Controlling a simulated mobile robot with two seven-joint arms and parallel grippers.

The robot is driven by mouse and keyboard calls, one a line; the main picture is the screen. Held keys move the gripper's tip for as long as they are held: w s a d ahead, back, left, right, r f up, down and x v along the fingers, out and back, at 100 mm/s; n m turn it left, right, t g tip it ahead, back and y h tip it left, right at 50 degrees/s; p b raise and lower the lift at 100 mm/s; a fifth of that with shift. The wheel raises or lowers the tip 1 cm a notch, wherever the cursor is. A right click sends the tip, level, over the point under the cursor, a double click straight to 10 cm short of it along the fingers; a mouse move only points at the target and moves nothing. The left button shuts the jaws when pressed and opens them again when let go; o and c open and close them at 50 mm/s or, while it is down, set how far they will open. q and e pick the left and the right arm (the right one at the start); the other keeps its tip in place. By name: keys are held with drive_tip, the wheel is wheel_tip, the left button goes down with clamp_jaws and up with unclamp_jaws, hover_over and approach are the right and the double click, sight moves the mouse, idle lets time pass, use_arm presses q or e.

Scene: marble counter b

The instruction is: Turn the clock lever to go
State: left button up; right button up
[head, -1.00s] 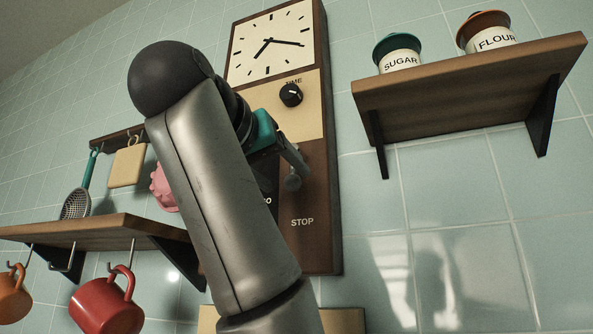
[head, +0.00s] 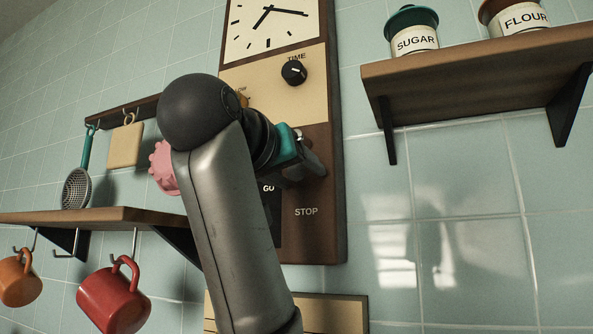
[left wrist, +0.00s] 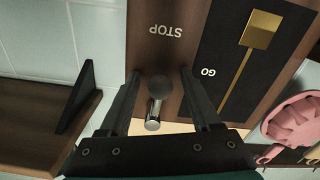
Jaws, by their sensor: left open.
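The tall brown clock (head: 330,215) hangs on the tiled wall, with GO and STOP labels on its lower part. In the left wrist view, which shows it upside down, the lever has a dark ball knob (left wrist: 160,88) and a metal stem (left wrist: 153,116). The knob lies between the two fingers of my open left gripper (left wrist: 160,74), with visible gaps on both sides. In the head view my left gripper (head: 309,168) is in front of the clock and hides the knob. Only a bit of metal (head: 298,135) shows there. My right gripper is out of view.
A black TIME dial (head: 294,73) sits above the gripper. A wooden shelf (head: 480,80) with sugar and flour jars is at right. Red (head: 113,299) and orange mugs hang below the left shelf (head: 95,217). A pink lidlike object (head: 162,168) is left of the clock.

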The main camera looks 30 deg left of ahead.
use_arm(q)
drive_tip(key=shift+c, duration=0.3)
clamp_jaws()
drive_tip(key=shift+a, duration=0.15)
drive_tip(key=shift+a+m+b, duration=0.4)
drive_tip(key=shift+m+b, duration=0.15)
drive_tip(key=shift+m, duration=0.35)
drive_tip(key=shift+a+r+m+b, duration=0.15)
drive_tip(key=shift+a+m+b, duration=0.4)
drive_tip(key=shift+m, duration=0.65)
drive_tip(key=shift+s+a+r+m, duration=0.1)
drive_tip(key=shift+a+r+m, duration=0.25)
drive_tip(key=shift+m, duration=0.55)
drive_tip(key=shift+w+a+r+m, duration=0.1)
drive_tip(key=shift+a+r+m, duration=0.2)
drive_tip(key=shift+m, duration=0.6)
drive_tip(key=shift+s+a+r+m, duration=0.15)
drive_tip(key=shift+a+m, duration=0.25)
drive_tip(key=shift+m, duration=0.5)
drive_tip(key=shift+r, duration=0.1)
